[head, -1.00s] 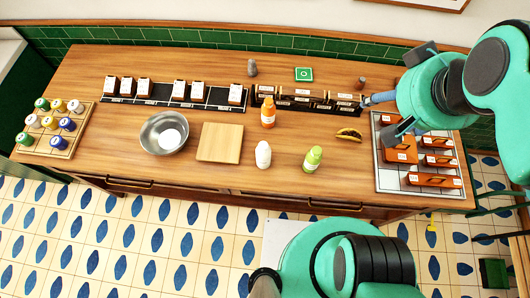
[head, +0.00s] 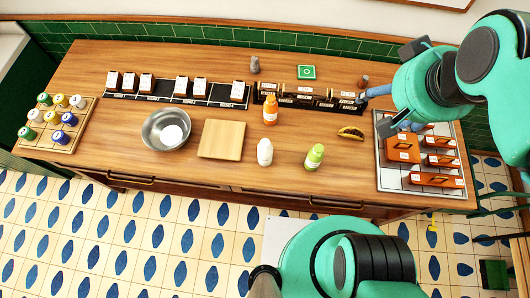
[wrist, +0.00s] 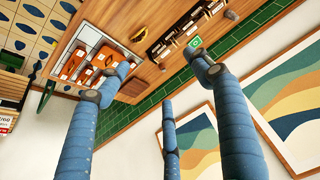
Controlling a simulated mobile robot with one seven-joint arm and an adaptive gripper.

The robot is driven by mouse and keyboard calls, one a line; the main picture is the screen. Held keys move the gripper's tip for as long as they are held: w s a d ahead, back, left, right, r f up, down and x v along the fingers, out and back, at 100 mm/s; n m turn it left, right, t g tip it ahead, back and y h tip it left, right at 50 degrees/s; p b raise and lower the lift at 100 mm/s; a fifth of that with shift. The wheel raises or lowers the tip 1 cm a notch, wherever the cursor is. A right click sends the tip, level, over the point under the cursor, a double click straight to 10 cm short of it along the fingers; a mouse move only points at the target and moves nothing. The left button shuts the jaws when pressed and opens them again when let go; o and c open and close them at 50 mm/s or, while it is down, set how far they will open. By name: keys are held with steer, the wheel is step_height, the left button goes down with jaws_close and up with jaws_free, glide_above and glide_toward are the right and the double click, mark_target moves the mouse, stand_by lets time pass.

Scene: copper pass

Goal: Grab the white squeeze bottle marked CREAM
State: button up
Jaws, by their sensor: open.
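A white squeeze bottle (head: 265,152) stands upright near the front edge of the counter, between a wooden board and a green bottle. Its label is too small to read. The green bottle (head: 314,157) stands to its right and an orange bottle (head: 270,110) behind it. My gripper (head: 377,110) is at the right of the counter, raised and well away from the white bottle. In the wrist view its fingers (wrist: 160,75) are spread apart with nothing between them. The white bottle does not show in the wrist view.
A wooden board (head: 221,139) and a metal bowl (head: 167,130) lie left of the bottles. A taco (head: 351,134) lies to the right, before a white tray (head: 392,183) of orange boxes. A rack (head: 305,94) of labelled holders stands behind. The counter front is mostly clear.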

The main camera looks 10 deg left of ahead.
steer(key=w+a+f+g+b, duration=0.2)
steer(key=w+a+f, duration=0.3)
steer(key=a+f, duration=0.2)
steer(key=n+g+b, duration=0.1)
steer(key=g+b, duration=0.2)
glide_above(265, 144)
steer(key=f, duration=2.3)
steer(key=shift+w+a, duration=0.15)
steer(key=shift+w, duration=0.1)
steer(key=shift+f, duration=0.15)
steer(key=shift+f+b, duration=0.5)
steer(key=shift+f, duration=3.7)
steer(key=shift+f+b, duration=0.4)
steer(key=shift+f, duration=2.2)
